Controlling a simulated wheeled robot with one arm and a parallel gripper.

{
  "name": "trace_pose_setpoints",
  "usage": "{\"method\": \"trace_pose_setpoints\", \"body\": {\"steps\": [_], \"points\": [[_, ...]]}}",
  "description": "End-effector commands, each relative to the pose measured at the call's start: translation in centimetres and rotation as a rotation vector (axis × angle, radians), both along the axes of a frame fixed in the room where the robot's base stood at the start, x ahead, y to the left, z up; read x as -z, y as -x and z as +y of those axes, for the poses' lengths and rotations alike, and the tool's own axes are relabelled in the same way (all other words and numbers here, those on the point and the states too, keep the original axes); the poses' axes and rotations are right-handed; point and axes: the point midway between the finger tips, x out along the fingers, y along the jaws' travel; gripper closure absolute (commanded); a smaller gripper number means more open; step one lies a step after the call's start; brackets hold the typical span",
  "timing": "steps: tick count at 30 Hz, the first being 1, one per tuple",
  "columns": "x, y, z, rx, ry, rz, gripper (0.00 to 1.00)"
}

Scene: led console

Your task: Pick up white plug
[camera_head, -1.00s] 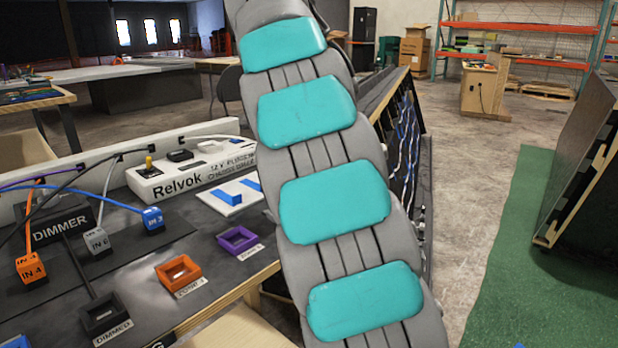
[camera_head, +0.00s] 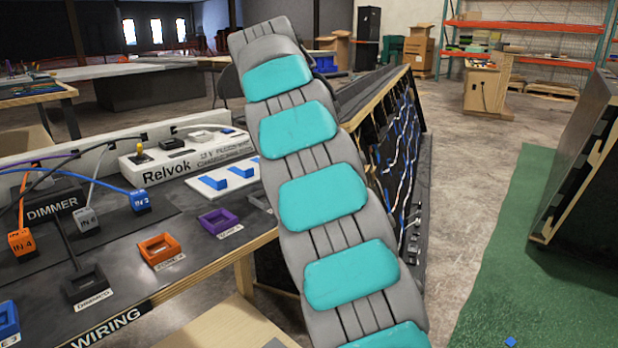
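A pale grey-white plug (camera_head: 87,220) with a white cable sits on the dark console top at the left, between an orange plug (camera_head: 20,243) marked IN 4 and a blue plug (camera_head: 140,200). It is small, and its label is hard to read. It stands close to the black DIMMER box (camera_head: 52,208). My arm, grey with teal pads, crosses the middle of the view to the right of the plugs. My gripper does not show; the far end of the arm bends away from view.
A white Relvok power strip (camera_head: 185,165) is behind, near a white board with blue pieces (camera_head: 222,182). A black panel (camera_head: 580,170) stands right; the floor between is open.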

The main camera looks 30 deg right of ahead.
Motion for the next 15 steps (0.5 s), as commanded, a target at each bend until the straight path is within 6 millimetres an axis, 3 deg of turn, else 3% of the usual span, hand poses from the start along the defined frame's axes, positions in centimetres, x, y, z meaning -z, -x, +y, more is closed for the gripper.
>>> {"method": "trace_pose_setpoints", "body": {"steps": [2,15], "points": [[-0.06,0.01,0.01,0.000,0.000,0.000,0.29],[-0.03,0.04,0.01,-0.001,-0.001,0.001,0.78]]}}
